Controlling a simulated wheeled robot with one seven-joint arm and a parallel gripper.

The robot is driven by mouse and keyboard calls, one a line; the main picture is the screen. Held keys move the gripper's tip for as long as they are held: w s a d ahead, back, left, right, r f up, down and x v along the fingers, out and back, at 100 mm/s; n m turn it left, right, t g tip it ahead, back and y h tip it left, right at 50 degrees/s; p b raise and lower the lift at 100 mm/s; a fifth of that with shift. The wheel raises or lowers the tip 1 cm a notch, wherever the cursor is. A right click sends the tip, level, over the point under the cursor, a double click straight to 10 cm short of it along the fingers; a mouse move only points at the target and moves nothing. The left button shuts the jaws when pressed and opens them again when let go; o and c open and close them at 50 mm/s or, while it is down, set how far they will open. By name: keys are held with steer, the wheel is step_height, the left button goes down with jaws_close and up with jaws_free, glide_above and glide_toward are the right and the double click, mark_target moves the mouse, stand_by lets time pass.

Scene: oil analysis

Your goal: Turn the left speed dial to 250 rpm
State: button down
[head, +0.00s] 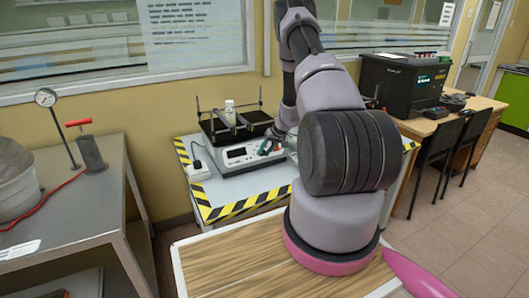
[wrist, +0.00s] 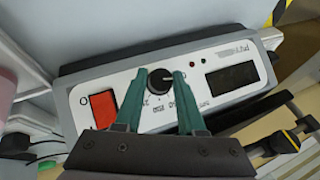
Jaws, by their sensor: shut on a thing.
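The left speed dial (wrist: 160,79) is a round black knob with a light pointer mark, on the white front panel of the shaker (wrist: 215,65). Numbers are printed around the dial, partly hidden by the fingers. My gripper (wrist: 157,83) has green fingers, one on each side of the dial, and is shut on it. In the head view the shaker (head: 238,153) stands on a table, with my gripper (head: 268,146) at its front panel. The dial is too small to make out there. A red switch (wrist: 103,108) and a dark display (wrist: 233,80) flank the dial.
A white bottle (head: 229,112) stands on the shaker's black platform. The table has a yellow-black striped edge (head: 240,206). A power strip (head: 198,170) lies left of the shaker. A metal bench (head: 75,200) with a gauge is at the left. A black machine (head: 402,83) is at the right.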

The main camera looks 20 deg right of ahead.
steer(key=m+t+y, duration=0.1)
steer(key=m+y, duration=0.2)
steer(key=m, duration=0.1)
steer(key=shift+d+f+m+t+y, duration=0.1)
steer(key=shift+d+m+t+y, duration=0.1)
steer(key=shift+m+t+y, duration=0.15)
steer(key=m+t, duration=0.1)
steer(key=m+t+y, duration=0.1)
steer(key=m, duration=0.1)
steer(key=m+t+y, duration=0.1)
steer(key=m, duration=0.1)
steer(key=shift+s+f+y, duration=0.15)
steer(key=shift+f+y, duration=0.1)
steer(key=m+t, duration=0.2)
steer(key=m, duration=0.1)
steer(key=m+t, duration=0.3)
steer(key=m, duration=0.1)
steer(key=shift+s+f, duration=0.1)
steer(key=shift+f, duration=0.05)
steer(key=m+t+h, duration=0.1)
steer(key=m, duration=0.1)
steer(key=m+t+h, duration=0.1)
steer(key=m+t, duration=0.1)
steer(key=m, duration=0.1)
steer(key=shift+a+f, duration=0.1)
steer(key=shift+a, duration=0.05)
steer(key=shift+m+t+h, duration=0.85)
steer(key=shift+m+h, duration=0.15)
steer(key=shift+m, duration=0.85)
